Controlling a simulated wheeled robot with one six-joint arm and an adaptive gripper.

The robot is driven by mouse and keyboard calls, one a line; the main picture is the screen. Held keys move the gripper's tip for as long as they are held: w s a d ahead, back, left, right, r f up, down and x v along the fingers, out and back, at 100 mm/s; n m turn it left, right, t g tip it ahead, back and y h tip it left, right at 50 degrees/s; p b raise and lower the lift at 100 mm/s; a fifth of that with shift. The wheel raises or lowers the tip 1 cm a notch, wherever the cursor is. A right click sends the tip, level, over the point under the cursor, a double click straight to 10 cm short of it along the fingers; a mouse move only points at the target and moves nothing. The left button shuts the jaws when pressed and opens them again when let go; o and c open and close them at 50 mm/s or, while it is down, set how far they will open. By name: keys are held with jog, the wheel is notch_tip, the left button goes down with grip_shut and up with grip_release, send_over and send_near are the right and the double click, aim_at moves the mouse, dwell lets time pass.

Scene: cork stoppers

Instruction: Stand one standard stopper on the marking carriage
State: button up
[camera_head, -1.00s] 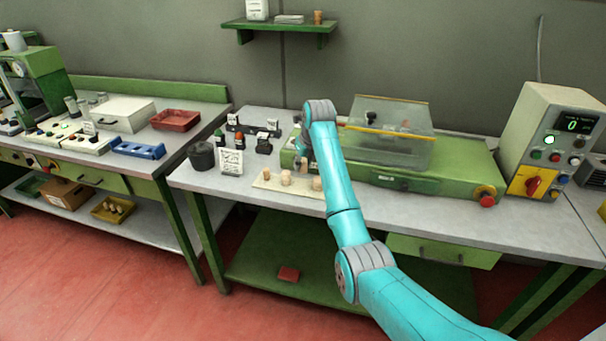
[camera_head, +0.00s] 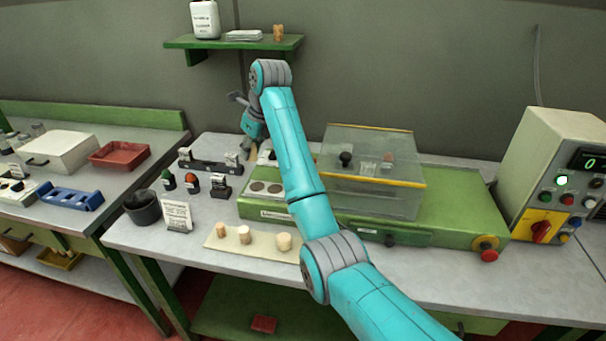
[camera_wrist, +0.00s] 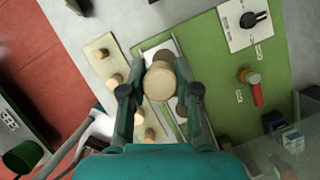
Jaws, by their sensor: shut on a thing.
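My gripper (camera_wrist: 159,95) is shut on a round pale cork stopper (camera_wrist: 159,82), seen end-on between the fingers in the wrist view. In the head view my gripper (camera_head: 250,148) hangs behind the left end of the green machine; the held stopper cannot be made out there. The marking carriage (camera_head: 267,188) is a light plate with two round spots on the machine's left end, with nothing standing on it in the head view. In the wrist view the carriage (camera_wrist: 151,50) lies beneath the held stopper, which partly hides it; I cannot tell the gap.
Stoppers (camera_head: 244,234) stand on a beige board (camera_head: 262,247) before the machine. A clear cover (camera_head: 372,172) rises right of the carriage. A dark pot (camera_head: 142,208), a printed card (camera_head: 177,215) and small fixtures (camera_head: 212,165) stand left. A shelf (camera_head: 232,44) hangs behind.

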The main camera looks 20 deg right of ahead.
jog(key=shift+w+f, duration=0.1)
send_over(254, 185)
jog(key=s, duration=0.1)
jog(key=f, duration=0.4)
jog(key=d+f, duration=0.1)
jog(key=shift+f, duration=0.4)
jog(key=shift+a+f, duration=0.15)
jog(key=shift+f, duration=1.75)
jog(key=o, duration=0.7)
jog(key=shift+f, duration=0.15)
jog(key=shift+o, duration=0.2)
